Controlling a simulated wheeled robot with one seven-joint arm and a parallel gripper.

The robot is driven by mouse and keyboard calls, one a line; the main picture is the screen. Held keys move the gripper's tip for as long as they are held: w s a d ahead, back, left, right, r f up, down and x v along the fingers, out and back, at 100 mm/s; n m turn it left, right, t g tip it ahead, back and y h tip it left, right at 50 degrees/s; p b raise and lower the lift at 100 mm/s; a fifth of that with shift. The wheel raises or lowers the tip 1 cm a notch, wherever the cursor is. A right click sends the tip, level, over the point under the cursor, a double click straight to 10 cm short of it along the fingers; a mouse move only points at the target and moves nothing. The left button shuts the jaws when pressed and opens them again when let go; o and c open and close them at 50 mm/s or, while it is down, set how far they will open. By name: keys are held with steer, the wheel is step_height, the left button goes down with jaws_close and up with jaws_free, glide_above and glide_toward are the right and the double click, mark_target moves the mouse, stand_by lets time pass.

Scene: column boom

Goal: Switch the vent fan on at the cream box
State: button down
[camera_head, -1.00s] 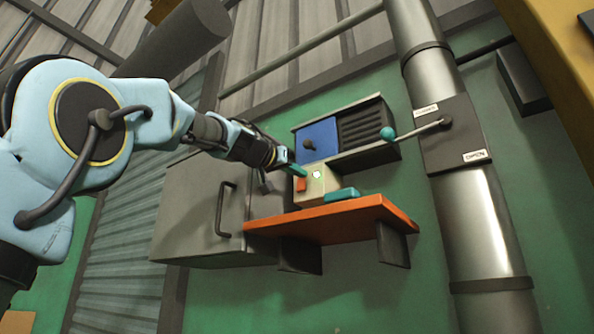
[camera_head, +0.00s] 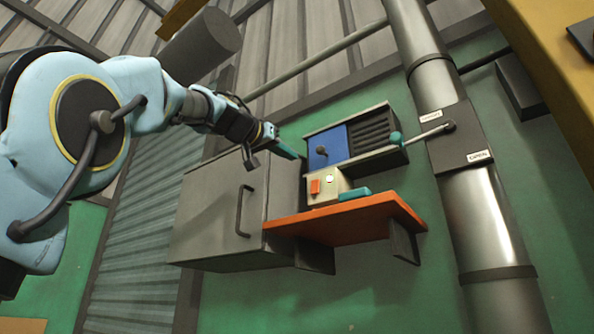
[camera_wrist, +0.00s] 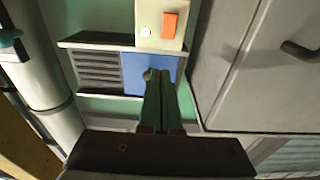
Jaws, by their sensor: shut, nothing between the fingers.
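The cream box (camera_head: 320,178) stands on the orange shelf (camera_head: 340,226), against the side of the grey cabinet. Its front carries an orange rocker switch (camera_head: 314,187) and a round white lamp (camera_head: 330,179) that looks lit. In the wrist view the cream box (camera_wrist: 150,12) is at the top edge, with its orange switch (camera_wrist: 169,25) and bright lamp (camera_wrist: 146,32). My gripper (camera_head: 296,155) is shut and empty, above and left of the cream box and apart from it. In the wrist view its fingertips (camera_wrist: 162,72) overlap the blue panel.
A teal block (camera_head: 355,193) lies on the shelf. The grey cabinet (camera_head: 215,212) is left; a pipe with a teal-knobbed lever (camera_head: 420,134) is right.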

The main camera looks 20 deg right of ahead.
steer(key=shift+r+b+v, duration=0.15)
steer(key=shift+b+v, duration=0.05)
steer(key=shift+v, duration=0.5)
steer(key=shift+r+b+v, duration=0.15)
steer(key=shift+v, duration=0.6)
